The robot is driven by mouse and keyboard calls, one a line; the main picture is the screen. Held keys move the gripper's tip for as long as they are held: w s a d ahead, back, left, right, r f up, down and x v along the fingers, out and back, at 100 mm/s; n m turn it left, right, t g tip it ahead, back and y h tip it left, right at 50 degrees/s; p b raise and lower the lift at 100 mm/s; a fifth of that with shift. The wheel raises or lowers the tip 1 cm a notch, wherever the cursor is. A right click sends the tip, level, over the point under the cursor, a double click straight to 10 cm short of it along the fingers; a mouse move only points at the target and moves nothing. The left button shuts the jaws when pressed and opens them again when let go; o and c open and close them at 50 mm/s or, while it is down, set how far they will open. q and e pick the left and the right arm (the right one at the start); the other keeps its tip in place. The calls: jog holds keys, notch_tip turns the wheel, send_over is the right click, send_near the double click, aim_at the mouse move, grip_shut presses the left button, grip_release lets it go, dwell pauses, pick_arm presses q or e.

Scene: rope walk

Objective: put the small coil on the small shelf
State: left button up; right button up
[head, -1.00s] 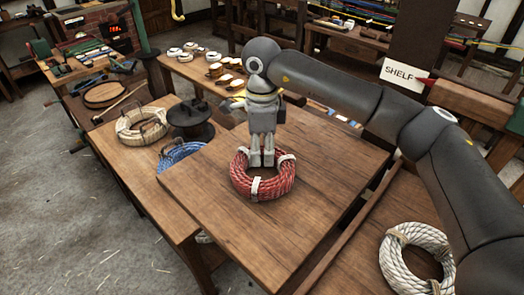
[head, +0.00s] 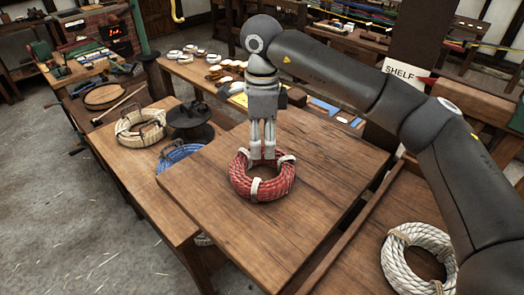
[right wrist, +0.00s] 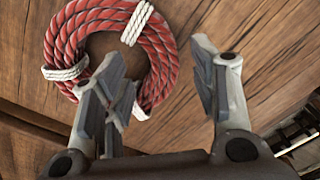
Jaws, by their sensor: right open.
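A red rope coil (head: 276,190) with white ties lies flat on the wooden table. It is also in the right wrist view (right wrist: 161,70). My right gripper (head: 263,157) points down over the coil's far side, open and empty. In the right wrist view its fingers (right wrist: 160,78) stand apart; the left one overlaps the coil and the right one is over bare wood. I cannot tell if they touch the rope. A white sign reading SHELF (head: 400,72) stands at the right, partly behind my arm. My left gripper is not in view.
A white rope coil (head: 397,258) lies at the lower right. A beige coil (head: 128,138), a dark spool (head: 190,133) and a partly hidden blue coil (head: 172,160) are at the left. The tabletop (head: 240,235) in front of the red coil is clear.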

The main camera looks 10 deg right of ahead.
notch_tip(320, 180, up, 9)
jog(key=b, duration=0.1)
jog(key=shift+f+b, duration=0.15)
jog(key=shift+b, duration=0.15)
